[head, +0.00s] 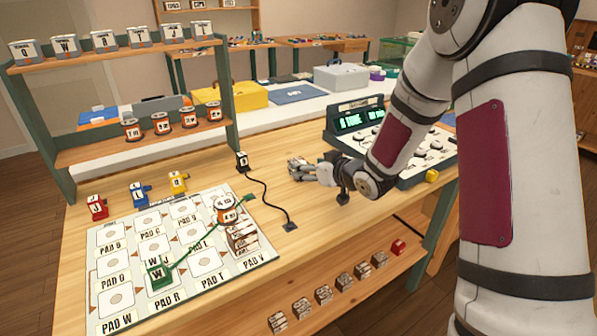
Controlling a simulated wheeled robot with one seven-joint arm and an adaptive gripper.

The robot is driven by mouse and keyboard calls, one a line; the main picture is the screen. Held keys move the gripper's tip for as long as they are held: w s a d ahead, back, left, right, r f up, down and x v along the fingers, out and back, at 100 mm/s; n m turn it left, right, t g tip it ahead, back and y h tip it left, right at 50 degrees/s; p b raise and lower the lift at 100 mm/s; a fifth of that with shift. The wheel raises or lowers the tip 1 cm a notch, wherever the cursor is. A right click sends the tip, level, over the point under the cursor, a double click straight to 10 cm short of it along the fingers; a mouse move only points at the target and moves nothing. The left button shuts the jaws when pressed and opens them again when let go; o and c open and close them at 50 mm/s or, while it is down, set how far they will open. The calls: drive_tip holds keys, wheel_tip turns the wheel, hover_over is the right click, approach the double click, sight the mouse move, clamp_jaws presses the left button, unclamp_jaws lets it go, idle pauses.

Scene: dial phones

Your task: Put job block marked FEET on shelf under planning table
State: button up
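The planning table (290,255) has a lower shelf (345,304) along its front right side. Several small brown-and-white job blocks (324,295) and a red block (398,247) stand in a row on that shelf. A stack of similar brown-and-white blocks (241,238) stands on the right part of the pad board, by PAD V. The lettering on these blocks is too small to read, so I cannot tell which is marked FEET. My gripper (294,169) is low over the tabletop, right of the black cable and left of the console. No block shows in it; its finger opening is unclear.
A rack (60,130) holds lettered blocks. A console (408,180) and a black cable (268,195) flank my gripper.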

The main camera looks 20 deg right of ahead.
sight(299, 161)
drive_tip(key=shift+a+b+x, duration=0.2)
drive_tip(key=shift+b+x, duration=0.3)
drive_tip(key=shift+x, duration=2.45)
drive_tip(key=shift+r, duration=0.2)
drive_tip(key=shift+c, duration=0.6)
drive_tip(key=c, duration=1.2)
drive_tip(key=shift+r, duration=0.1)
drive_tip(key=shift+c, duration=0.2)
